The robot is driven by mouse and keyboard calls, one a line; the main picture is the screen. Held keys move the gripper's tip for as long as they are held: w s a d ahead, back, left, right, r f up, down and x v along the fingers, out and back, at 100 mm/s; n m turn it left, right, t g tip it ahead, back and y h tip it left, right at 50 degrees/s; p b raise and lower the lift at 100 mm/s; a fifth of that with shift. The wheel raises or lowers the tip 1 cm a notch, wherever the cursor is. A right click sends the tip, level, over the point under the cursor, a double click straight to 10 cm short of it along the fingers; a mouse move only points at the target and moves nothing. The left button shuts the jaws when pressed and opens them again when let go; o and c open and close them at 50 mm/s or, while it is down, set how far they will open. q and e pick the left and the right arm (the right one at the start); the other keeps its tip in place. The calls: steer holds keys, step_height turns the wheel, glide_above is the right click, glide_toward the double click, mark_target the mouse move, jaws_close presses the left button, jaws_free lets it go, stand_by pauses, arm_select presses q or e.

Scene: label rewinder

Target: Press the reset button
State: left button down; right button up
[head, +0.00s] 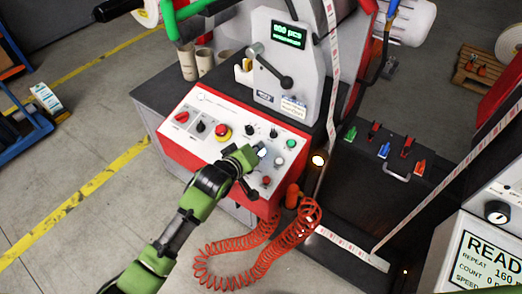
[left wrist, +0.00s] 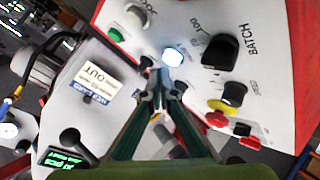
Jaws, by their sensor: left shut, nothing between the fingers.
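A lit pale-blue button (left wrist: 173,57) sits on the white control panel, just beyond my left fingertips in the left wrist view. It is the likely reset button, but I cannot read its label. In the head view the lit button (head: 262,152) shows at the tip of my left gripper (head: 250,156). My left gripper (left wrist: 163,84) is shut and empty, its fingertips pointing at the button. I cannot tell whether they touch it. My right gripper is not in view.
Near the lit button are a green button (head: 291,143), a grey knob (head: 279,161) and a red button (head: 266,180). A red emergency stop (head: 222,132) is farther left. A grey counter housing (head: 290,65) rises behind the panel. An orange coiled hose (head: 240,262) hangs below.

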arm_select(q)
steer(key=shift+w+d+f, duration=0.1)
steer(key=shift+f, duration=0.25)
steer(key=shift+f, duration=0.5)
stand_by(0.7)
steer(key=shift+r+p, duration=0.85)
steer(key=shift+r, duration=0.1)
steer(key=r+p, duration=0.1)
steer(key=p, duration=0.1)
steer(key=s+r+p, duration=0.1)
steer(key=r+p, duration=0.1)
steer(key=a+r+p, duration=0.1)
steer(key=shift+s+r+p, duration=0.15)
steer(key=shift+r+p, duration=0.2)
steer(key=shift+p, duration=0.05)
steer(key=shift+s+f, duration=0.1)
stand_by(0.5)
